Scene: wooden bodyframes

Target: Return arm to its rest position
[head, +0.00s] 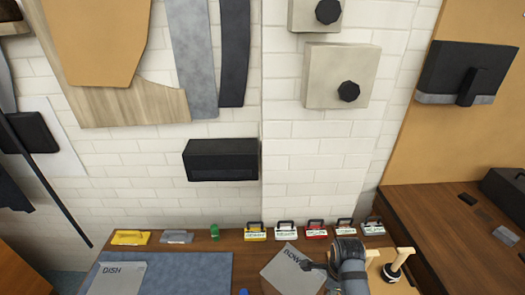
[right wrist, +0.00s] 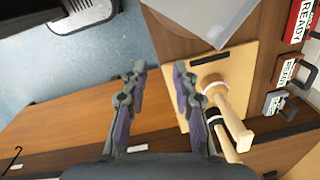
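My right arm (head: 350,265) reaches in at the bottom right of the head view, above the wooden bench, beside a light wooden board with a peg stand (head: 397,264). In the right wrist view my right gripper (right wrist: 158,72) is open, with two separated fingers and nothing between them. The wooden board (right wrist: 238,60) lies just right of the fingers, with its pale peg (right wrist: 228,138) carrying white and black rings. I cannot tell whether the right finger touches the board. My left gripper is in neither view.
A grey sheet marked NOW (head: 285,268) lies left of my right arm. A blue mat (head: 190,268) with a DISH sheet (head: 112,279) covers the bench's left. Several labelled small cases (head: 316,229) line the back edge. A dark wooden counter (head: 440,215) stands at right.

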